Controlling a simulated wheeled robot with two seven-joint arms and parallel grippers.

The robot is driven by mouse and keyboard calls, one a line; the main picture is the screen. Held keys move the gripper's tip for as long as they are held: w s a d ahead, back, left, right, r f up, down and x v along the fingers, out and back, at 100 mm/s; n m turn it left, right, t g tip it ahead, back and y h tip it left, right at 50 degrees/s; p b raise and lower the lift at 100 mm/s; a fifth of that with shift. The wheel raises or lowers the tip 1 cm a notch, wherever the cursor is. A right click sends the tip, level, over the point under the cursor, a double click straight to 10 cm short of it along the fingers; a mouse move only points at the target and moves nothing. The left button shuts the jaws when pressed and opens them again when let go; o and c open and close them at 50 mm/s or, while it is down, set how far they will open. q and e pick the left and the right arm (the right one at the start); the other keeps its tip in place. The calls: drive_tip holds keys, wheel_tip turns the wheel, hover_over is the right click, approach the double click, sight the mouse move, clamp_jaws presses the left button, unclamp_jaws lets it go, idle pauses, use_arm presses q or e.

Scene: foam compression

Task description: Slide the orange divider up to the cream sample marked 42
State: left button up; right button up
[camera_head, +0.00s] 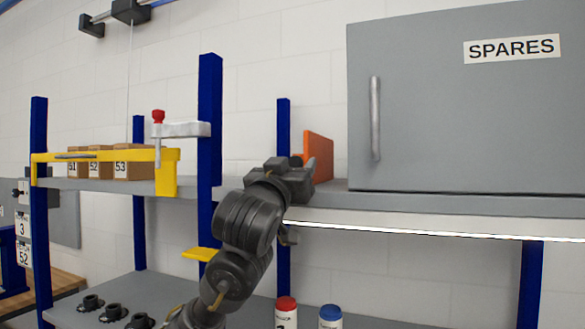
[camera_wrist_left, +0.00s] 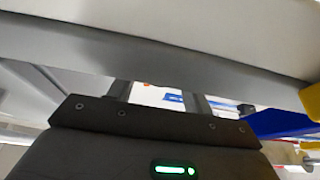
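The orange divider (camera_head: 319,155) stands upright on the upper shelf in the head view, left of the grey cabinet. My left gripper (camera_head: 288,172) is in front of it at the shelf edge and covers its lower left part. I cannot tell whether they touch. In the left wrist view, the two fingers of my left gripper (camera_wrist_left: 159,92) stand apart with a gap between them. Their tips are hidden behind a pale edge. A small orange spot shows in that gap. No cream sample marked 42 is visible. My right gripper is not in view.
A grey SPARES cabinet (camera_head: 445,110) stands on the shelf at right. Cardboard boxes (camera_head: 133,164) marked 51, 52 and 53 sit behind a yellow bar (camera_head: 110,155) at left. A blue post (camera_head: 209,120) rises left of my gripper. Red-capped (camera_head: 286,304) and blue-capped (camera_head: 331,311) containers stand below.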

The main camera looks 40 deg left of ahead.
use_arm(q)
drive_tip(key=b+v, duration=0.5)
drive_tip(key=v, duration=0.6)
drive_tip(key=shift+b, duration=0.35)
drive_tip(key=shift+w, duration=0.1)
